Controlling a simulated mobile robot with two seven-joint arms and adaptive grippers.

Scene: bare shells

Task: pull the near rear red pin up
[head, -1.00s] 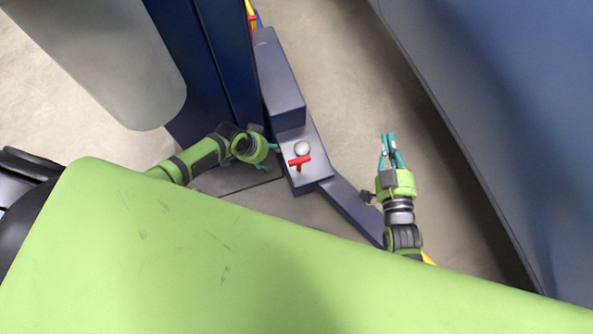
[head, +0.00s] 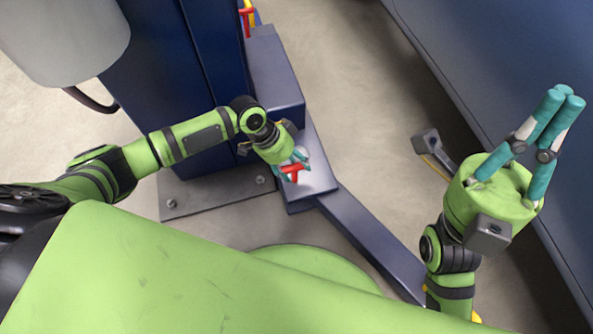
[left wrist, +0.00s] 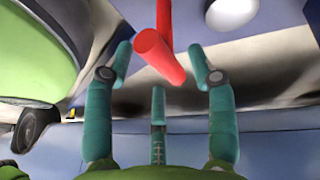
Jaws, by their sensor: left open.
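The red pin (head: 291,174) has a T-shaped handle and stands on a blue-grey metal block (head: 318,178) at the foot of the blue column. My left gripper (head: 296,163) is at the pin and partly covers it in the head view. In the left wrist view the red handle (left wrist: 164,50) reaches in between the spread teal fingers of the left gripper (left wrist: 160,85), with gaps on both sides. The fingers are open and hold nothing. My right gripper (head: 563,97) is raised at the right, its fingertips together and empty, far from the pin.
A pale round knob (left wrist: 228,12) sits beside the pin. The dark blue column (head: 170,70) rises on the left, and a blue leg (head: 370,240) runs toward the lower right. A large blue panel (head: 500,60) bounds the right. Bare floor (head: 370,100) lies between.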

